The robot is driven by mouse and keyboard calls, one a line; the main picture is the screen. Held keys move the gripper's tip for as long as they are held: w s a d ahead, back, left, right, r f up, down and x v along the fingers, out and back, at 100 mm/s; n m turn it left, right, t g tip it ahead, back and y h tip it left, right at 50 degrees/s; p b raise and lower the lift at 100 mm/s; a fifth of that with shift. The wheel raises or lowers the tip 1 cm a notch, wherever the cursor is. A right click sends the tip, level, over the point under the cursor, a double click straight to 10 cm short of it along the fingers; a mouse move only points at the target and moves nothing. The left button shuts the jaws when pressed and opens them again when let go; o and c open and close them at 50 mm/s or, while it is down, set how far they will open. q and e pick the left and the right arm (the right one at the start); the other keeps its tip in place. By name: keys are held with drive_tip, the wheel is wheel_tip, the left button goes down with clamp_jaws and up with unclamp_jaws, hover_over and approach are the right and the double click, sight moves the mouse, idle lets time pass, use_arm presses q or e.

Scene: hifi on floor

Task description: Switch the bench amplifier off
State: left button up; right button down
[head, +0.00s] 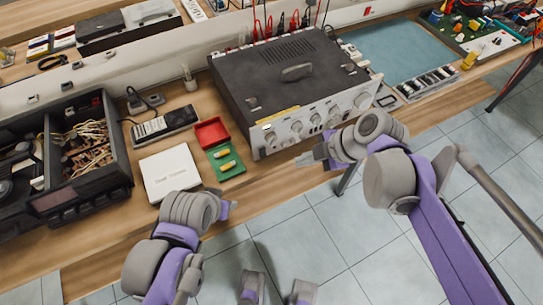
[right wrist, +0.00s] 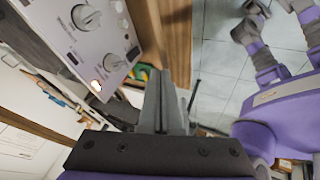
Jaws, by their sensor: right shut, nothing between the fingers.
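The bench amplifier (head: 285,75) is a dark box with a silver front panel (head: 315,117), standing at the bench's front edge. Several knobs line the panel. In the right wrist view the panel (right wrist: 75,45) shows two larger knobs and a small glowing spot (right wrist: 96,86) near its corner. My right gripper (head: 308,158) is shut and empty, just in front of and below the panel. In the right wrist view its fingers (right wrist: 164,88) lie together, beside the panel and apart from it. My left gripper (head: 230,208) is near the bench's front edge; its jaws are too unclear to read.
Tiled floor (head: 310,240) in front is open.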

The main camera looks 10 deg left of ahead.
sight(263, 153)
drive_tip(key=shift+w+a+n, duration=0.2)
drive_tip(key=shift+a+n, duration=0.25)
drive_tip(key=shift+n, duration=0.15)
drive_tip(key=x, duration=0.4)
drive_tip(key=w+x, duration=0.1)
drive_tip(key=x, duration=0.2)
drive_tip(key=w+a+r+b+x, duration=0.1)
drive_tip(key=x, duration=0.3)
drive_tip(key=shift+w+a+f, duration=0.1)
drive_tip(key=shift+a+f, duration=0.1)
drive_tip(key=shift+a, duration=0.05)
drive_tip(key=shift+w+a, duration=0.25)
drive_tip(key=shift+w, duration=0.05)
